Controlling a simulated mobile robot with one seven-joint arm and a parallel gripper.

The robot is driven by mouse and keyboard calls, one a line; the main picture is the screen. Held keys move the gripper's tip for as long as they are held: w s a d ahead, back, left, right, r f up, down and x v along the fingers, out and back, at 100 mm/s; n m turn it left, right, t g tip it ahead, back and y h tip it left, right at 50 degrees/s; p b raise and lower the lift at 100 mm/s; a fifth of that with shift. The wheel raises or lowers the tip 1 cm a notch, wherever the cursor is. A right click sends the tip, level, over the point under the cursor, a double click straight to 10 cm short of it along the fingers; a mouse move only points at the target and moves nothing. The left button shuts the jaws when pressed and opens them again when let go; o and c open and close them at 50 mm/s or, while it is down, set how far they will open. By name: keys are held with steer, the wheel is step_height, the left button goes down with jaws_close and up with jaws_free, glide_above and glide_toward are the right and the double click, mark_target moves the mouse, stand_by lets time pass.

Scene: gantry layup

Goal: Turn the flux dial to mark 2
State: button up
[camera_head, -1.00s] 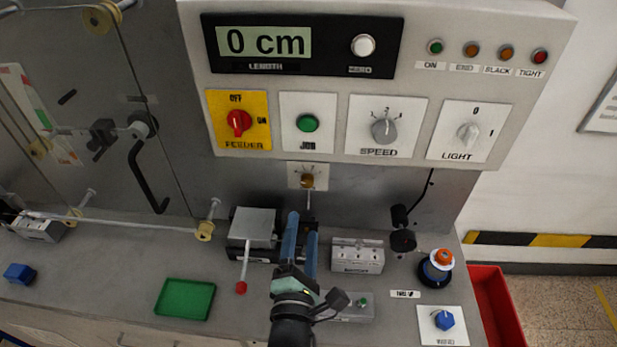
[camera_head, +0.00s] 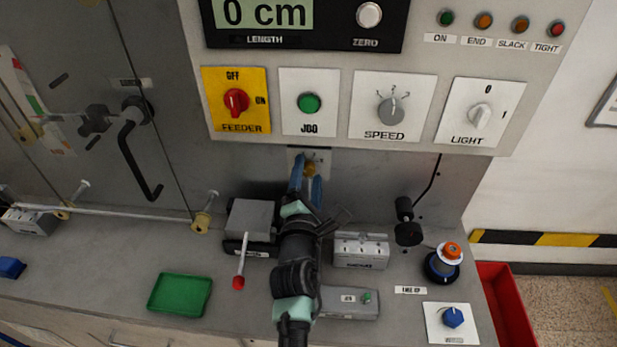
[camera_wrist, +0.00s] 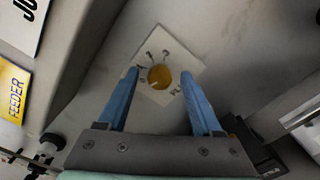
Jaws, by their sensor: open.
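A small brass dial (camera_wrist: 160,77) sits on a pale square plate (camera_wrist: 150,93) with marks around it, on the wall below the control panel. It also shows in the head view (camera_head: 311,168), partly behind my fingers. I cannot read its name or its setting clearly. My gripper (camera_wrist: 160,88) is open, with one blue finger on each side of the dial in the wrist view. In the head view my gripper (camera_head: 307,173) reaches up to the plate. I cannot tell whether the fingers touch the dial.
The control panel with the speed knob (camera_head: 391,110) and feeder switch (camera_head: 236,102) overhangs above. A grey block with a red-tipped lever (camera_head: 239,268) stands left of my arm, a grey switch box (camera_head: 361,251) right. A green tray (camera_head: 180,294) lies on the bench.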

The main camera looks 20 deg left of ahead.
steer(key=shift+w, duration=0.25)
jaws_close()
